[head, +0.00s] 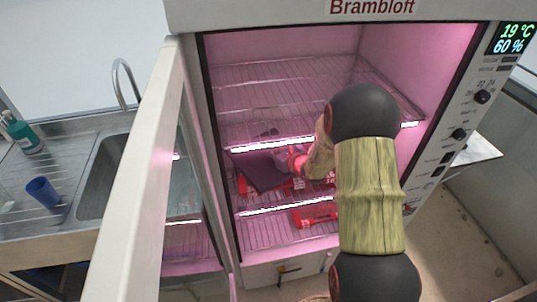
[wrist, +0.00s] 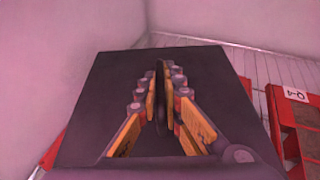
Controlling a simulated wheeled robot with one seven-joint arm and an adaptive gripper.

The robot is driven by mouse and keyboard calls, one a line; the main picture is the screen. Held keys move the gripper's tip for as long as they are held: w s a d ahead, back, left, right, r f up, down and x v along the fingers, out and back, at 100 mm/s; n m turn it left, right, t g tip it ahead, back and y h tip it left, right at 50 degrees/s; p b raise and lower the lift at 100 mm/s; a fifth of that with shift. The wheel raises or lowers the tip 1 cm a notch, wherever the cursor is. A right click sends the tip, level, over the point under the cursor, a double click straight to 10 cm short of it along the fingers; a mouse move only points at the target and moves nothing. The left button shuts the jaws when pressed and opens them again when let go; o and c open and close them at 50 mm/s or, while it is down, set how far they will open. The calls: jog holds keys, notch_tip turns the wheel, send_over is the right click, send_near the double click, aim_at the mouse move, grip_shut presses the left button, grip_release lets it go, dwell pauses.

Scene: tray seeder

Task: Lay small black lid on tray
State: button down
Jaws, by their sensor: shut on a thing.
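The small black lid (head: 258,173) is a dark flat square inside the lit cabinet, above a shelf. In the wrist view the lid (wrist: 105,75) fills the middle, with a thin upright grip at its centre. My gripper (wrist: 161,75) is shut on that grip. Red trays lie beyond the lid: one red tray (wrist: 276,112) with brown contents and a white label shows at the right, and red also shows at the left edge. In the head view red tray parts (head: 243,186) show beside and below the lid. The lid hides much of what is beneath it.
The cabinet has wire shelves (head: 290,90); the upper one looks mostly empty. Another red tray (head: 315,216) is on a lower shelf. The open door (head: 150,150) stands at the left. A sink (head: 100,175) and blue cup (head: 43,192) are beyond it.

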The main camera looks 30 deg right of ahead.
jog(key=shift+f, duration=0.55)
jog(key=shift+f, duration=0.15)
jog(key=c, duration=2)
grip_release()
jog(key=shift+o, duration=0.2)
jog(key=shift+r, duration=0.2)
jog(key=p+v, duration=0.3)
jog(key=v, duration=0.9)
jog(key=shift+f, duration=0.1)
jog(key=shift+a, duration=0.1)
